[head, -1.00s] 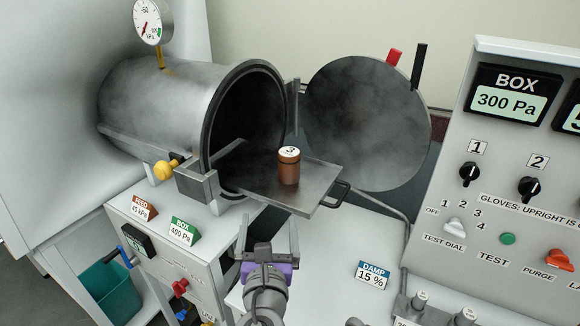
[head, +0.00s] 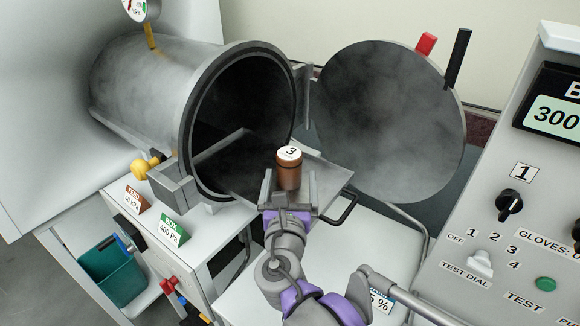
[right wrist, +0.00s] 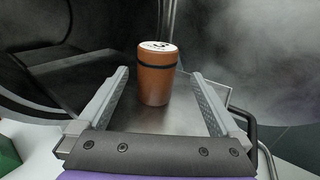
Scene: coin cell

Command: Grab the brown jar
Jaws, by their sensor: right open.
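The brown jar (head: 288,170) has a white lid marked 3 and stands upright on the metal tray (head: 330,178) that sticks out of the chamber opening. My right gripper (head: 289,182) is open just in front of the jar in the head view. In the right wrist view the jar (right wrist: 156,76) stands ahead, centred between the two spread fingers (right wrist: 158,85), with clear gaps on both sides. The fingers do not appear to touch it. My left gripper is not in view.
The round chamber (head: 180,100) opens behind and left of the jar. Its open door (head: 390,120) stands behind right. A tray handle (head: 343,208) juts out at the front right. A yellow knob (head: 142,168) is at the left, and a control panel (head: 530,230) at the right.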

